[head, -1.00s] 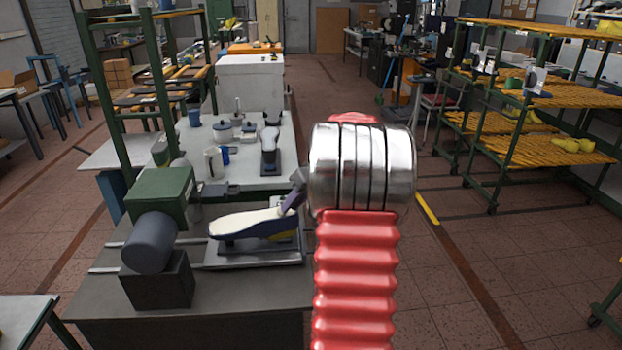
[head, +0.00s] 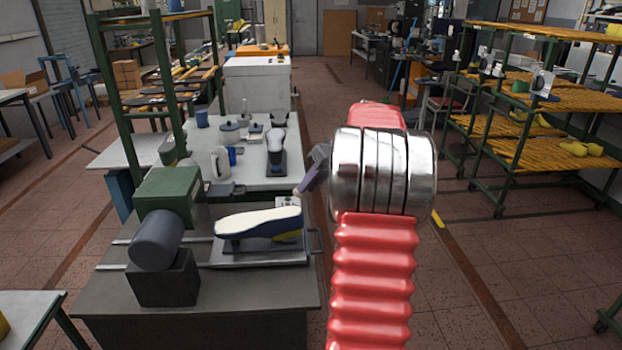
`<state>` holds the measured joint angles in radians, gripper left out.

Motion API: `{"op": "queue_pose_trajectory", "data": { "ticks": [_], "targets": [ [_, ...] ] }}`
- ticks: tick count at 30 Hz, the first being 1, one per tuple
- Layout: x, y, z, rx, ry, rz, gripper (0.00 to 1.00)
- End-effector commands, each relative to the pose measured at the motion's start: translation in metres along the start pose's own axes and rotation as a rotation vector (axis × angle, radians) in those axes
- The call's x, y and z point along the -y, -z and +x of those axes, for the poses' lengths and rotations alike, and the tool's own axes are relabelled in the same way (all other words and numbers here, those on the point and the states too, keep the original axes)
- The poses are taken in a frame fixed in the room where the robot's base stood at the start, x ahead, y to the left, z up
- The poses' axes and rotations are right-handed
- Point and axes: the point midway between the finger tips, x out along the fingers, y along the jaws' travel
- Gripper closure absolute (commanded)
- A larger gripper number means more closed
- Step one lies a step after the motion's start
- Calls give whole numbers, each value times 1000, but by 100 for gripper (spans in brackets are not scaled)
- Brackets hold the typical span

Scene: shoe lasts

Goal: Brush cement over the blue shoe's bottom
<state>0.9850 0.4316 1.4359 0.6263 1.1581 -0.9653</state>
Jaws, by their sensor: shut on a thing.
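The blue shoe (head: 262,231) lies bottom up on a metal plate on the near bench, its cream bottom (head: 258,219) facing upward. My gripper (head: 314,174) shows only in small part, left of my red and chrome arm, which hides the rest. It is shut on a slim purplish thing that looks like the brush (head: 307,184), tilted with its lower end toward the left. That end is above the right end of the shoe and looks apart from it. Whether cement is on the bottom cannot be told.
A green and grey machine (head: 165,220) stands left of the shoe. Behind, a pale table (head: 255,180) holds a white mug (head: 220,163), a lidded pot (head: 229,132) and another upturned shoe (head: 276,148). Racks (head: 540,155) stand at right; the floor between is clear.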

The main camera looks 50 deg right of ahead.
Motion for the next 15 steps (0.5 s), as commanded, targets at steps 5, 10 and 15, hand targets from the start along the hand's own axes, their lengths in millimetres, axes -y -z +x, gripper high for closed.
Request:
{"op": "queue_pose_trajectory", "data": {
  "ticks": [5, 10, 15],
  "targets": [
    [7, 9, -10, 0, 3, -7, 100],
    [10, 12, -14, 2, 5, -8, 100],
    [10, 12, -13, 3, 6, -9, 100]
  ]
}}
